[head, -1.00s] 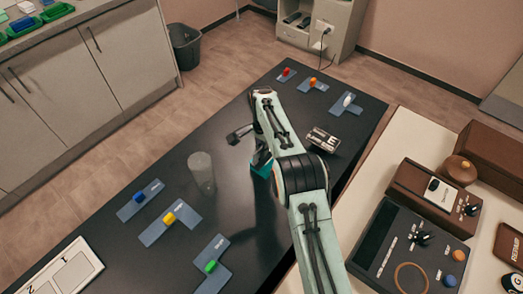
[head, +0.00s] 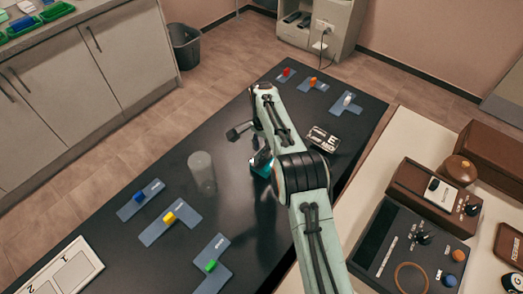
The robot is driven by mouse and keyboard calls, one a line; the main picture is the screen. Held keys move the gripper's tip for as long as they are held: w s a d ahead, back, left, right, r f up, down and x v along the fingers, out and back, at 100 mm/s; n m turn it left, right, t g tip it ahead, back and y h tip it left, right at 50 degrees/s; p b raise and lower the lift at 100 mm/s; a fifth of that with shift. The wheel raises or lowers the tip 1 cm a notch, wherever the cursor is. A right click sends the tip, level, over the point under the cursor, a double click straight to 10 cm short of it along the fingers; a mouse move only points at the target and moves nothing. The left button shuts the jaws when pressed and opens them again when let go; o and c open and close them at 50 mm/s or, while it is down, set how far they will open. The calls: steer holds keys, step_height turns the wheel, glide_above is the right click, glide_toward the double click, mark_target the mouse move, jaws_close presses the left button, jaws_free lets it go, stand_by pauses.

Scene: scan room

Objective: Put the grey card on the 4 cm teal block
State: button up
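The teal block (head: 265,172) stands on the dark table near its middle, partly hidden by my gripper. My gripper (head: 261,158) is dark and small in the head view, right at the top of the teal block. My arm hides part of it, so I cannot tell whether its fingers are open or shut, or whether they touch the block. I cannot make out a grey card for sure; if it is at the gripper, it is hidden or too small to tell.
A black-and-white lettered piece (head: 323,139) lies right of my arm. A clear cylinder (head: 202,172) stands left of the block. Blue-grey mats with yellow (head: 169,217), blue (head: 139,196), green (head: 210,265) and other pieces lie around. A white numbered tray (head: 62,272) is at front left.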

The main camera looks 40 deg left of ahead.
mark_target(262, 148)
step_height(262, 148, up, 10)
steer(key=d+r, duration=0.6)
steer(key=d, duration=0.6)
steer(key=d+r, duration=0.6)
steer(key=d, duration=0.5)
steer(key=s+d+r, duration=0.1)
steer(key=s+d, duration=0.7)
steer(key=d, duration=0.2)
steer(key=s+d+f, duration=0.2)
steer(key=s+d, duration=0.1)
steer(key=s, duration=0.4)
steer(key=s+d+f+n, duration=0.1)
steer(key=s+d+f, duration=0.2)
steer(key=s, duration=0.4)
steer(key=shift+s+d+y, duration=0.2)
steer(key=shift+d+y, duration=0.1)
steer(key=shift+y, duration=0.1)
